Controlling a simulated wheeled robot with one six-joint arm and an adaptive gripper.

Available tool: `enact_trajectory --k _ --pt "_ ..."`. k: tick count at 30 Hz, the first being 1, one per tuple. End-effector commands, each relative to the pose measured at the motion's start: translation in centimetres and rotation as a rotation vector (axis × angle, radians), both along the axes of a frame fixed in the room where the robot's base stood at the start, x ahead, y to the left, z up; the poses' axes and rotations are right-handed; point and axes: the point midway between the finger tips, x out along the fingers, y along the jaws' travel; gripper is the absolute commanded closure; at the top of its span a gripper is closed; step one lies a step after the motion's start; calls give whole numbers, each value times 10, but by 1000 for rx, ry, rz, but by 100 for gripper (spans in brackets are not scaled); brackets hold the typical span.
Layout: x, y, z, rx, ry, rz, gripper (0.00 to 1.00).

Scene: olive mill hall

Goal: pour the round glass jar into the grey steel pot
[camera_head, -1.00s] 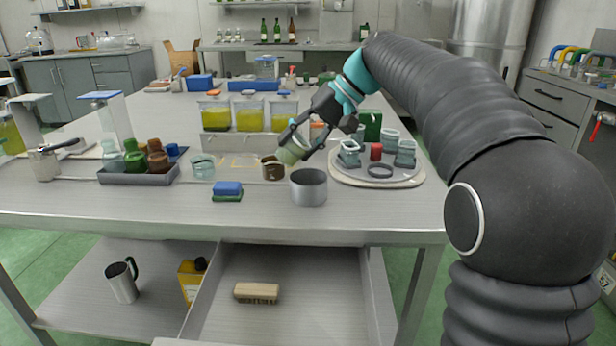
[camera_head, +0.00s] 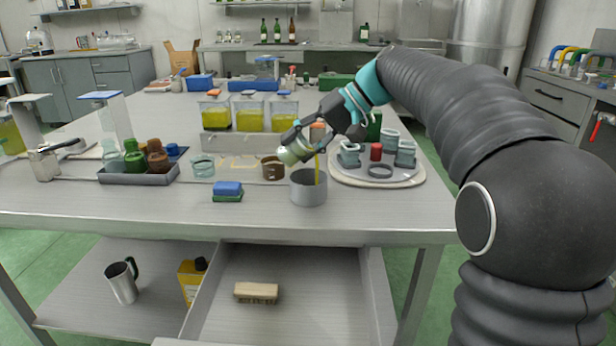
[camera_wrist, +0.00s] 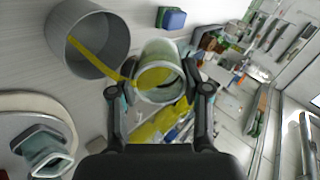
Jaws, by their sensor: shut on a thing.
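My gripper (camera_head: 302,143) is shut on the round glass jar (camera_head: 290,156) and holds it tilted above the table, just over the grey steel pot (camera_head: 309,192). A thin yellow stream (camera_head: 317,168) runs down into the pot. In the wrist view the jar (camera_wrist: 158,72) sits between both fingers of my gripper (camera_wrist: 157,95). Its mouth faces the camera, with yellow liquid inside. The yellow stream (camera_wrist: 95,60) crosses from the jar's rim into the open pot (camera_wrist: 112,38). The pot stands upright on the steel table.
A round board (camera_head: 345,180) with small glass jars, a red piece and a dark ring stands right of the pot. A brown jar (camera_head: 272,168) stands close left of it, with a blue and green sponge (camera_head: 227,191) further left. Several yellow-filled containers (camera_head: 249,116) stand behind.

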Motion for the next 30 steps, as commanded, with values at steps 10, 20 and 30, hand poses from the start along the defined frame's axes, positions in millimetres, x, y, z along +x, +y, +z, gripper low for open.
enact_trajectory --k 10,20,30 --pt "0 0 -2 24 -1 -1 90" --pt "0 -1 -4 48 -2 0 90" --pt "0 -1 -5 72 -3 0 90"
